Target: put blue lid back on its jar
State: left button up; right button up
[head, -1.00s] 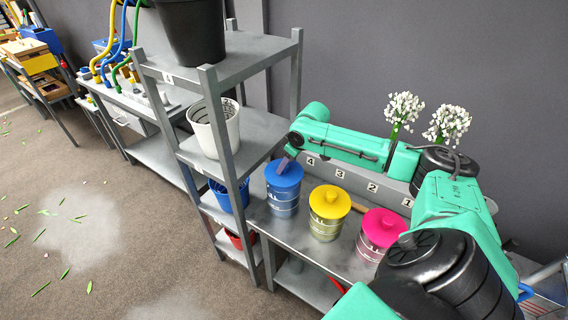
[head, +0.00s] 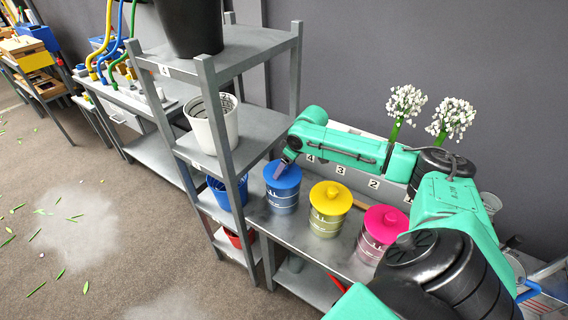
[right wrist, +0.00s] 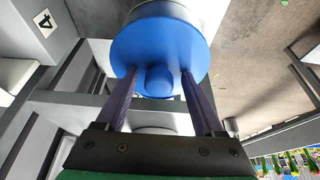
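The blue lid (head: 290,181) sits level on top of its blue-and-grey jar (head: 283,204), at the left end of the bench row. In the right wrist view the lid (right wrist: 150,42) fills the upper middle, with part of the jar's pale wall behind it. My right gripper (head: 281,171) is at the lid's top. In the right wrist view its two fingers (right wrist: 158,82) stand on either side of the lid's round knob, with a gap on each side. The fingers are open. My left gripper is not in view.
A yellow-lidded jar (head: 328,217) and a pink-lidded jar (head: 376,239) stand to the right on the metal bench (head: 262,222). A shelf rack (head: 237,176) with a white pot (head: 211,123) stands close on the left. White flowers (head: 405,103) rise behind my right arm.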

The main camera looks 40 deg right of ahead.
jog(key=shift+s+d+r, duration=0.15)
jog(key=shift+r, duration=0.3)
jog(key=b+v, duration=0.2)
jog(key=v, duration=1.1)
jog(key=shift+s+r, duration=0.15)
jog(key=shift+r, duration=0.1)
notch_tip(320, 180, up, 6)
jog(key=p, duration=0.6)
